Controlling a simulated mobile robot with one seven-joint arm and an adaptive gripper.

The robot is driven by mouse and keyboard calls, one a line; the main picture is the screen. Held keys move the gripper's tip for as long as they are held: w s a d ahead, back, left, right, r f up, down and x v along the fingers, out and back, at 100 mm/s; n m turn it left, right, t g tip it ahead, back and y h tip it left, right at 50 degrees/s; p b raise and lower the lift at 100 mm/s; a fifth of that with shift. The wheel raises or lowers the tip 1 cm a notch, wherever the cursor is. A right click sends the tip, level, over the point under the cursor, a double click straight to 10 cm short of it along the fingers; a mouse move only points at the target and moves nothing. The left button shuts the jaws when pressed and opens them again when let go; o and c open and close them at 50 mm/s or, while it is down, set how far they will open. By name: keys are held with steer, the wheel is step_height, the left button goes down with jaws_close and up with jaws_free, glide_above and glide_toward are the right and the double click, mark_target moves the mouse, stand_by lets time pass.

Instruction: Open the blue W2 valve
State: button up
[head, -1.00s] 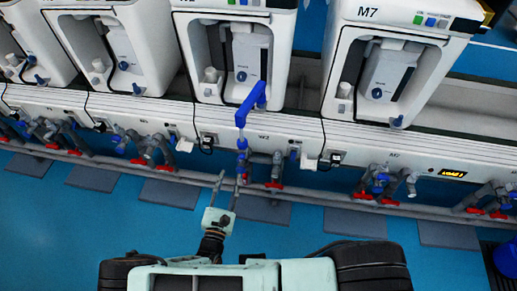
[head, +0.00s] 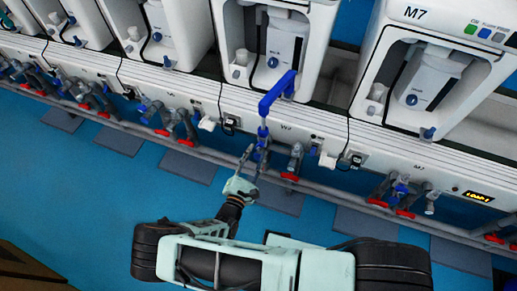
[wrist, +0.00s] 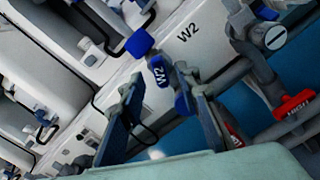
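My gripper (head: 254,160) reaches up to the valve from below in the head view. In the wrist view my gripper (wrist: 158,84) is open, its two fingers apart with nothing held. Whether a finger touches the valve I cannot tell. The valve's lower part is partly hidden by the right finger.
A grey pipe with a red handle (wrist: 293,104) stands right of the gripper. A pipe rail (head: 330,191) with several red-handled valves runs along the panel. Blue floor (head: 90,195) is clear at left.

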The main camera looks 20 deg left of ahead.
steer(key=shift+w+d, duration=0.1)
steer(key=shift+w, duration=1.2)
jaws_close()
